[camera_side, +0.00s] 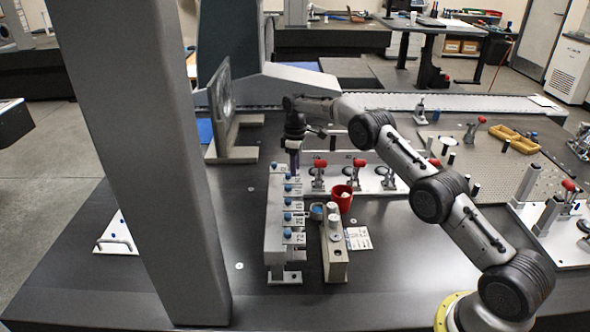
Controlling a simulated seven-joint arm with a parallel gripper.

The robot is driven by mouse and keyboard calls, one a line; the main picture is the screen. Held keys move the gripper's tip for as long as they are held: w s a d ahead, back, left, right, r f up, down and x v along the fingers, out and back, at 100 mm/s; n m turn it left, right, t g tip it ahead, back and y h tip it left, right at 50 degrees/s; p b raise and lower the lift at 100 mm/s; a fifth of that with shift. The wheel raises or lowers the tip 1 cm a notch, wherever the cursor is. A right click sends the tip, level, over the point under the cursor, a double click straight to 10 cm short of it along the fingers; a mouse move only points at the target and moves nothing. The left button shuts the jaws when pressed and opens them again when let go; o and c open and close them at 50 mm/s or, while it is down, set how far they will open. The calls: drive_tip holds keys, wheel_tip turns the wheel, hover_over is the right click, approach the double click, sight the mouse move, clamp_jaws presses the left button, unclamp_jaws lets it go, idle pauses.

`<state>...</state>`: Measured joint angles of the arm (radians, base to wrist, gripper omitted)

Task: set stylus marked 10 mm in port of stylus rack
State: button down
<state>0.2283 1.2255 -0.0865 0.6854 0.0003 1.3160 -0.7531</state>
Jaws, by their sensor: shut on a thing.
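Several blue-topped styli (287,217) sit along the row. My gripper (293,168) points down at the far end of the rack, just above or at its top. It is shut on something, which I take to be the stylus. The held stylus is too small and hidden by the fingers to make out, as is its 10 mm mark. I cannot tell whether it touches the rack.
A red cup (342,198) and a grey block with round posts (334,255) stand just right of the rack. A white plate with red-handled clamps (350,172) lies behind. A thick grey column (150,160) rises at the left. The table front is mostly clear.

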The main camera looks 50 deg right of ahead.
drive_tip(key=shift+c, duration=2.3)
unclamp_jaws()
drive_tip(key=shift+r, duration=0.1)
wheel_tip(320, 180, up, 7)
drive_tip(key=shift+r, duration=0.15)
